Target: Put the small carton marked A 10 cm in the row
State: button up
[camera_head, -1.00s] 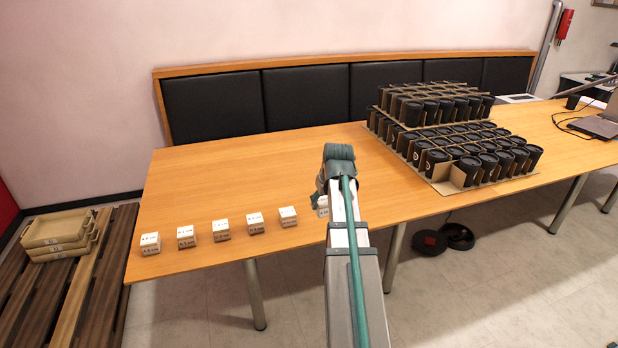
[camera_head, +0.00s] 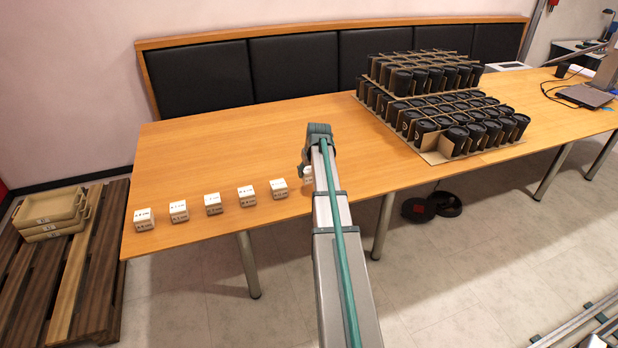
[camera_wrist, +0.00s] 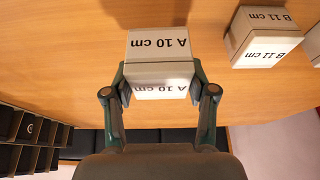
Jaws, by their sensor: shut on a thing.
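The small white carton marked A 10 cm (camera_wrist: 160,47) is between the fingers of my gripper (camera_wrist: 160,90) in the wrist view, which is shut on its sides. In the head view my gripper is at the right end of a row of small white cartons near the table's front edge. Only a sliver of the held carton (camera_head: 308,175) shows there, beside my arm. I cannot tell whether it touches the table. The carton marked B 11 cm (camera_wrist: 264,37) stands apart from it, at the right in the wrist view; it is the row's nearest carton (camera_head: 279,188).
The wooden table (camera_head: 220,150) is clear behind the row. Stacked dark cups in cardboard dividers (camera_head: 440,115) stand to the right of my gripper. Trays (camera_head: 50,212) lie on a pallet at far left. A black padded backrest (camera_head: 290,68) lines the table's back.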

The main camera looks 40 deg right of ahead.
aim_at(309, 177)
jog(key=shift+w+d+f, duration=0.15)
jog(key=shift+w+f, duration=0.1)
jog(key=shift+f, duration=0.1)
jog(key=shift+f+p, duration=0.45)
jog(key=shift+f, duration=1.15)
jog(key=shift+f, duration=0.15)
jog(key=o, duration=1.2)
jog(key=shift+r, duration=0.25)
jog(key=b+v, duration=0.1)
jog(key=v, duration=1.1)
